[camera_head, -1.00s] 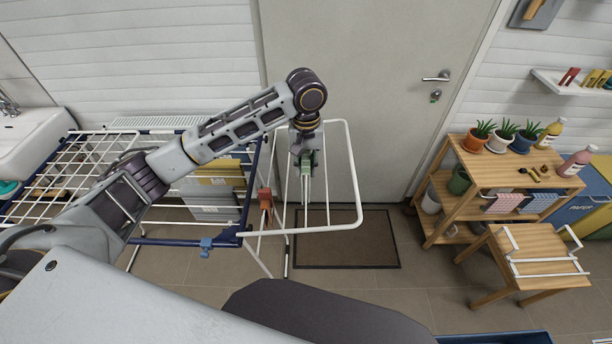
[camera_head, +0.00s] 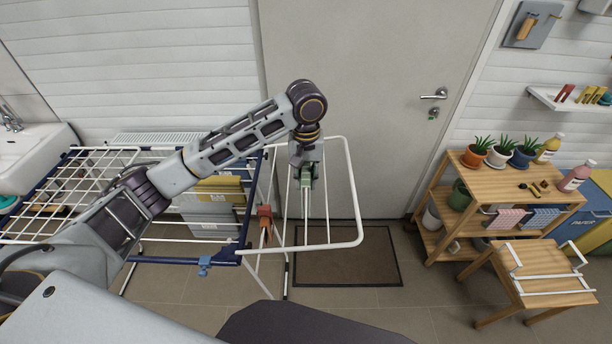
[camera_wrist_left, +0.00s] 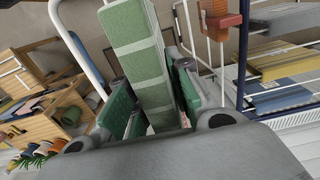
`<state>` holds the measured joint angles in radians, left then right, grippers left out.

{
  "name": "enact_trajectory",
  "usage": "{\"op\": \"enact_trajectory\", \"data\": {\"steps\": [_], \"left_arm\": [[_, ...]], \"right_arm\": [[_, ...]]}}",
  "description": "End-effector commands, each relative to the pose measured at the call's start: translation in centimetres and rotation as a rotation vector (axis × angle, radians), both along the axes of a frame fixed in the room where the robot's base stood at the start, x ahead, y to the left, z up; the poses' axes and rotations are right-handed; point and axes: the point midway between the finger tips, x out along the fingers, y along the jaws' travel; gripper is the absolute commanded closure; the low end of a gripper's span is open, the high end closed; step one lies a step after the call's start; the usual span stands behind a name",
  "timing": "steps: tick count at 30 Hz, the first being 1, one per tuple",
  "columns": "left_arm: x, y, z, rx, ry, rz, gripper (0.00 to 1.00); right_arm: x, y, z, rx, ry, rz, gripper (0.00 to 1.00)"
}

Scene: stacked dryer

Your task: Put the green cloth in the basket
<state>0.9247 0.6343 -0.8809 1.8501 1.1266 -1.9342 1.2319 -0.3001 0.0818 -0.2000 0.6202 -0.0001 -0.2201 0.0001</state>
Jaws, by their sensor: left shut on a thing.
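The green cloth shows in the left wrist view (camera_wrist_left: 138,50) as a narrow, folded strip with pale stripes. My left gripper (camera_wrist_left: 150,118) is shut on it, with green finger pads on either side. In the head view my left gripper (camera_head: 305,178) points down over the white folding wing of the drying rack (camera_head: 355,205). There the cloth is mostly hidden by the gripper. I cannot tell whether the cloth touches the rack. I cannot make out a basket with certainty. My right gripper is not in view.
A red peg (camera_head: 265,218) and a blue peg (camera_head: 204,265) are clipped on the rack. A dark mat (camera_head: 345,262) lies before the door. A wooden shelf (camera_head: 510,180) with plants and a wooden stool (camera_head: 545,265) stand at the right.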

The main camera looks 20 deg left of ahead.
Motion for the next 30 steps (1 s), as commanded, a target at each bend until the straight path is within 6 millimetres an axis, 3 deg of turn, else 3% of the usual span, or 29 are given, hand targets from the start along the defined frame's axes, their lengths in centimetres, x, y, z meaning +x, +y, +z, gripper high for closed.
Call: {"op": "enact_trajectory", "data": {"steps": [15,30], "left_arm": [[0.0,0.0,-1.8,0.000,0.000,0.000,1.00],[0.0,0.0,-2.0,0.001,0.000,0.000,1.00]], "right_arm": [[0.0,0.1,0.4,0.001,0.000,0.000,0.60],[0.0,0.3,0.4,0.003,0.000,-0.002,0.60]]}}
